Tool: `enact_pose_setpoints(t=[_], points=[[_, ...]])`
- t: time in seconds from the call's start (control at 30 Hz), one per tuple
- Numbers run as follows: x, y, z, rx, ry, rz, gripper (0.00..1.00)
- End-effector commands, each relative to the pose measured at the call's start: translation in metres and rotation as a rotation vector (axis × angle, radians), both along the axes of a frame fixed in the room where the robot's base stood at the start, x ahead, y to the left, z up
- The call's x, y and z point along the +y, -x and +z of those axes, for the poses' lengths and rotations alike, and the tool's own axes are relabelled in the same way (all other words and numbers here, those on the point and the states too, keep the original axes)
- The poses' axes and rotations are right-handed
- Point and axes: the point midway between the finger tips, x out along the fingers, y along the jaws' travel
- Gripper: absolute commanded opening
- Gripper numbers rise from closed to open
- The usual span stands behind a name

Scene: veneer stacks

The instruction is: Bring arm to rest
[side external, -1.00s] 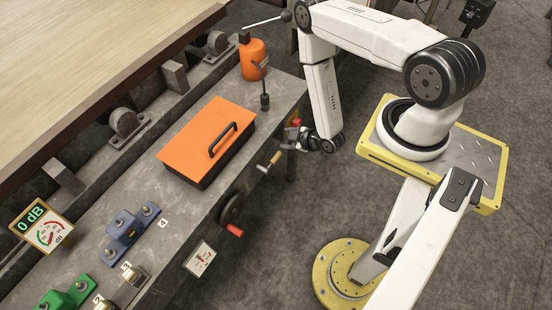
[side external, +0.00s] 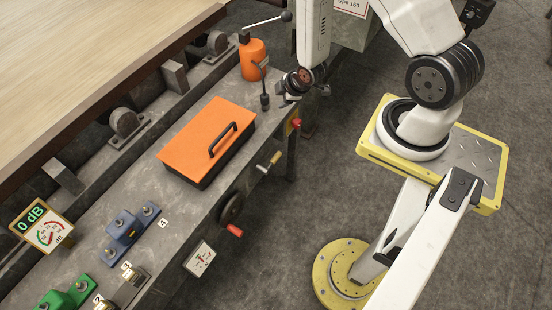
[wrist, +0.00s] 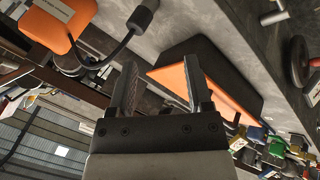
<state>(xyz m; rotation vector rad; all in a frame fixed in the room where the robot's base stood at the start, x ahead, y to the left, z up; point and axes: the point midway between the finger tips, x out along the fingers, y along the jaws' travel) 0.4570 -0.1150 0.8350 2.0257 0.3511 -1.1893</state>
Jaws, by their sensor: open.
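The orange box with a black handle (side external: 195,138) sits on the bench, left of and nearer than my gripper. It shows behind the right finger in the wrist view (wrist: 222,88).
Blue (side external: 125,231) and green (side external: 62,300) blocks sit on the nearer bench.

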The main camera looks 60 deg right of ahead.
Motion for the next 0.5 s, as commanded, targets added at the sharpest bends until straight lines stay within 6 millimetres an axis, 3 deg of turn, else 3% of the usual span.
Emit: enact_pose_setpoints(t=[0.27, 0.5], points=[[0.024, -0.007, 0.052, 0.049, -0.117, -0.135, 0.65], [0.048, -0.001, 0.095, 0.099, -0.215, -0.271, 0.65]])
